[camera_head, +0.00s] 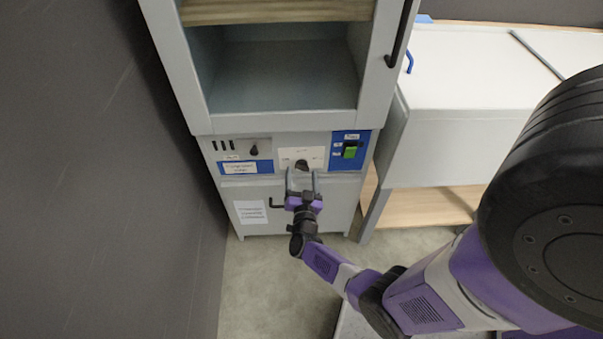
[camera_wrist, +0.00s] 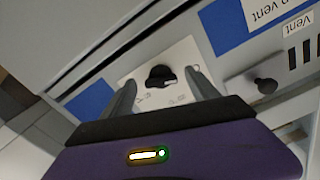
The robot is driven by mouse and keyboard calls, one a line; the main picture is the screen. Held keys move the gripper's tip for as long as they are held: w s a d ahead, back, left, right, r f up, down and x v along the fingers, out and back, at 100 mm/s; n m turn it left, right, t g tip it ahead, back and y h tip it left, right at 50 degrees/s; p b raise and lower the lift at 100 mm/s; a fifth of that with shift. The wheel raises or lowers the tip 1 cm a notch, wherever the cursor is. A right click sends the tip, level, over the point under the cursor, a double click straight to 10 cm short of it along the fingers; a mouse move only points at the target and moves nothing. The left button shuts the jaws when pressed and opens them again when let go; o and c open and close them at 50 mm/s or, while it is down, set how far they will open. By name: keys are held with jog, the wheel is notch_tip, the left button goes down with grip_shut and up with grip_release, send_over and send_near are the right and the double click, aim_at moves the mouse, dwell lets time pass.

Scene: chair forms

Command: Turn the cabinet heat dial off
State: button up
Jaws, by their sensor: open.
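The heat dial is a black knob (camera_wrist: 160,77) on a white plate (camera_wrist: 180,62) in the wrist view. In the head view the dial (camera_head: 301,164) sits in the middle of the grey cabinet's (camera_head: 270,184) control strip. My gripper (camera_head: 301,178) is in front of it, and in the wrist view its open fingers (camera_wrist: 163,98) lie to either side of the knob. I cannot tell whether they touch it. The knob has a pale mark on its right side in the wrist view. The plate's lettering is too small to read.
A green switch (camera_head: 350,150) on a blue panel is right of the dial. A small black knob (camera_head: 254,151) and vent slots are left of it. A dark wall stands left, a white bench (camera_head: 470,75) right.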

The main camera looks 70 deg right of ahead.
jog(key=v, duration=0.6)
jog(key=shift+s+a+p, duration=0.15)
jog(key=shift+a+p, duration=0.15)
jog(key=shift+p, duration=0.05)
